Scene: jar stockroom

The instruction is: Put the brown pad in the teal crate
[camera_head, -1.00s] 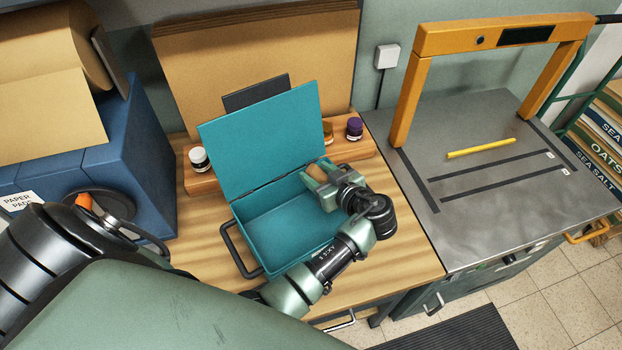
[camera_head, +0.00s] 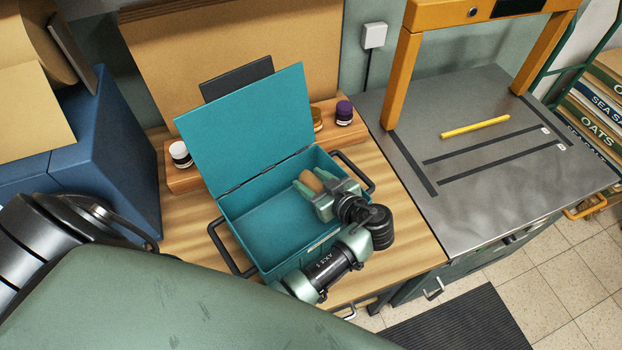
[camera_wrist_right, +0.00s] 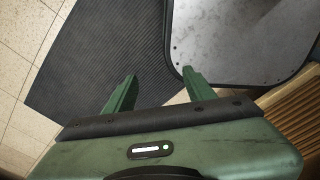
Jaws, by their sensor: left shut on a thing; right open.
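The teal crate (camera_head: 268,263) stands on the wooden worktop with its lid (camera_head: 250,128) open and leaning back. My left gripper (camera_head: 308,185) is at the right part of the crate's opening, shut on the brown pad (camera_head: 311,181). The pad shows as a small tan piece between the green fingers; the rest of it is hidden. I cannot tell whether the pad touches the crate's floor or wall. The visible crate floor is bare. My right gripper (camera_wrist_right: 159,76) is open and empty in the right wrist view, above the floor area.
A wooden rack (camera_head: 184,178) with several small jars stands behind the crate. Cardboard sheets (camera_head: 230,45) lean on the wall. A metal bench (camera_head: 470,150) with an orange frame and a yellow stick (camera_head: 475,127) is at the right. A dark mat (camera_wrist_right: 105,50) lies on the floor.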

